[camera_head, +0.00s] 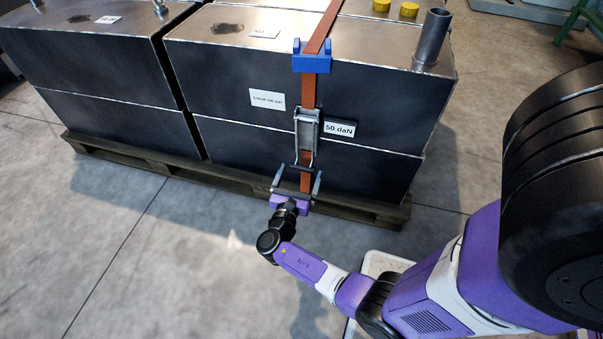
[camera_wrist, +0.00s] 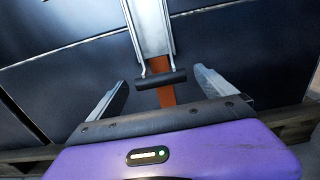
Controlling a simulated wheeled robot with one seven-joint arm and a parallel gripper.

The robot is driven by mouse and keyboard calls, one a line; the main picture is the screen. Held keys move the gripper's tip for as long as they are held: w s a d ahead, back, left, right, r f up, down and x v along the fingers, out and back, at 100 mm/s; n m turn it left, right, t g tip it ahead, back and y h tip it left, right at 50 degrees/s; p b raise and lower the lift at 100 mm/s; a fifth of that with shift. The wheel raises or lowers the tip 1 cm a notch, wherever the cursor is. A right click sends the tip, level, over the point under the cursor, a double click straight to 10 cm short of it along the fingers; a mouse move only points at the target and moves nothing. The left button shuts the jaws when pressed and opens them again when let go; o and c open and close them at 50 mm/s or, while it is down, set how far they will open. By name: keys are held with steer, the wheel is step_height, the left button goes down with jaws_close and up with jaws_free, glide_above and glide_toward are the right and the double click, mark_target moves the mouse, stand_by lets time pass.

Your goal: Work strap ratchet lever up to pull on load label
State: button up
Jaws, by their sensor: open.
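An orange strap (camera_head: 308,90) runs down the front of a dark metal box, over a blue edge protector (camera_head: 311,62). The metal ratchet (camera_head: 307,136) hangs on the strap at mid-height, with its lever lying downward along the box. The lever's dark crossbar handle (camera_wrist: 161,79) is at its lower end in the wrist view. My gripper (camera_head: 296,182) is open, just below the handle. In the wrist view its two fingers (camera_wrist: 160,90) stand left and right of the handle, apart from it. A label reading "50 daN" (camera_head: 339,129) is right of the ratchet.
A white label (camera_head: 267,99) with small print is left of the ratchet. The boxes stand on a wooden pallet (camera_head: 236,186). A second stack of boxes (camera_head: 95,70) is at left. Yellow caps (camera_head: 409,10) and a pipe (camera_head: 431,38) are on top. The floor (camera_head: 170,260) at front left is clear.

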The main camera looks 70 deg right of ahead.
steer(key=shift+d, duration=0.85)
jaws_close()
steer(key=a+r+y+p, duration=0.6)
steer(key=r+p, duration=0.3)
steer(key=p, duration=1.4)
steer(key=a+r+y+p, duration=0.6)
steer(key=r+p, duration=0.3)
steer(key=p, duration=1.5)
steer(key=shift+s+r+g+y, duration=0.25)
steer(key=shift+s+g+y, duration=0.15)
steer(key=shift+y, duration=0.4)
